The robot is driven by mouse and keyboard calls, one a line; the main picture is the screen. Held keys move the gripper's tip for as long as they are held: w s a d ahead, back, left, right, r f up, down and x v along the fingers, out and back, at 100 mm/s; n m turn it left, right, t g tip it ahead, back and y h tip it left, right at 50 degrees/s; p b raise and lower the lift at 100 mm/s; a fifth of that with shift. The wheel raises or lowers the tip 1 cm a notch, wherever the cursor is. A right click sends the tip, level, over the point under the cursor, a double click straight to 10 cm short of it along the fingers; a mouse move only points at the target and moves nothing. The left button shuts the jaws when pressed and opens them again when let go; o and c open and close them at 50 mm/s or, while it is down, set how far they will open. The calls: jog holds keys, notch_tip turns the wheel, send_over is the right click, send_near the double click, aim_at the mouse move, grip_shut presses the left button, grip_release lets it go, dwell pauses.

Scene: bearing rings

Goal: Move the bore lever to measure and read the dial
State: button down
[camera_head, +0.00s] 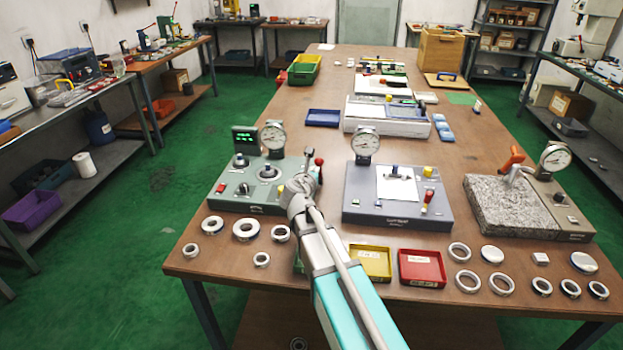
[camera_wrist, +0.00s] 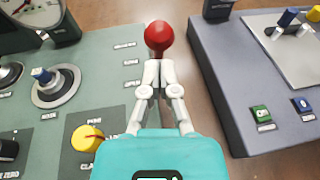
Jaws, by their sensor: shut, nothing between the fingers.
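The grey-green gauge station (camera_head: 235,195) is at the left of the table, with a round dial (camera_head: 273,137) and a green-lit display (camera_head: 244,139). A lever with a red ball knob (camera_head: 319,161) stands at its right side. In the wrist view the red ball (camera_wrist: 159,38) is just beyond my fingertips (camera_wrist: 152,66); whether they touch it I cannot tell. My gripper (camera_head: 304,182) is shut and empty over the station's right edge. The lever's shaft is largely hidden by my fingers. The wrist view cuts off the dial (camera_wrist: 40,18), and I cannot read it.
A dark grey station (camera_head: 395,213) with its own dial (camera_head: 366,143) stands close on the right, across a narrow strip of bare table. A granite block (camera_head: 510,205) is farther right. Yellow (camera_head: 371,262) and red (camera_head: 422,268) trays and several rings lie along the front edge.

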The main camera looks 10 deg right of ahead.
jog(key=shift+w+d, duration=0.3)
jog(key=shift+w, duration=0.3)
jog(key=shift+d, duration=0.1)
